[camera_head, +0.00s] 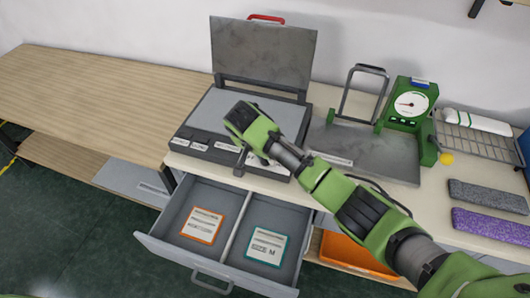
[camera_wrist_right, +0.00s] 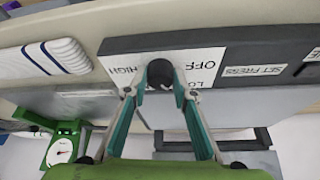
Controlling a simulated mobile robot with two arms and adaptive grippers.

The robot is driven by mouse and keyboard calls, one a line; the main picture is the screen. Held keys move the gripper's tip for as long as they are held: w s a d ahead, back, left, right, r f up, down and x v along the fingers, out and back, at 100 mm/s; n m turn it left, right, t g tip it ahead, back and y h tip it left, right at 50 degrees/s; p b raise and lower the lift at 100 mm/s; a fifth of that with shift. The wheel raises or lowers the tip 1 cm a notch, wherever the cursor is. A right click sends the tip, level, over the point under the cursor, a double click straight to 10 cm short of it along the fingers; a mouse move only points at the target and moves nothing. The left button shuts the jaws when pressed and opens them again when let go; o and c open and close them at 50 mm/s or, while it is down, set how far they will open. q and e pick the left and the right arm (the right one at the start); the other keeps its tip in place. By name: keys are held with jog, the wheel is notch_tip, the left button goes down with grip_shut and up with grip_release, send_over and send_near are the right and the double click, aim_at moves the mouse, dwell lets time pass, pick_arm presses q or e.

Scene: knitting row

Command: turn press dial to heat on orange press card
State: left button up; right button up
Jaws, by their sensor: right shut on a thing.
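The press (camera_head: 262,55) stands on the bench with its lid raised and a red handle on top. Its dark dial (camera_wrist_right: 160,72) sits on a white label reading OFF, LOW and HIGH, upside down in the wrist view. Which word the dial points to I cannot tell. My right gripper (camera_wrist_right: 161,92) is shut on the dial, one finger on each side; in the head view it reaches the press's front right (camera_head: 245,158), hiding the dial. The orange-edged press card (camera_head: 203,225) lies in the left compartment of the open drawer; its print is too small to read. My left gripper is out of view.
A teal-edged card reading SIZE M (camera_head: 267,246) lies in the drawer's right compartment. The drawer (camera_head: 147,240) juts out below the press. A green scale (camera_head: 411,104) stands right of the press, near grey and purple knitted pieces (camera_head: 490,224). The left bench top (camera_head: 90,90) is clear.

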jog(key=shift+m, duration=0.4)
jog(key=o, duration=1.1)
jog(key=v, duration=1.2)
jog(key=shift+w, duration=0.2)
jog(key=shift+a, duration=0.15)
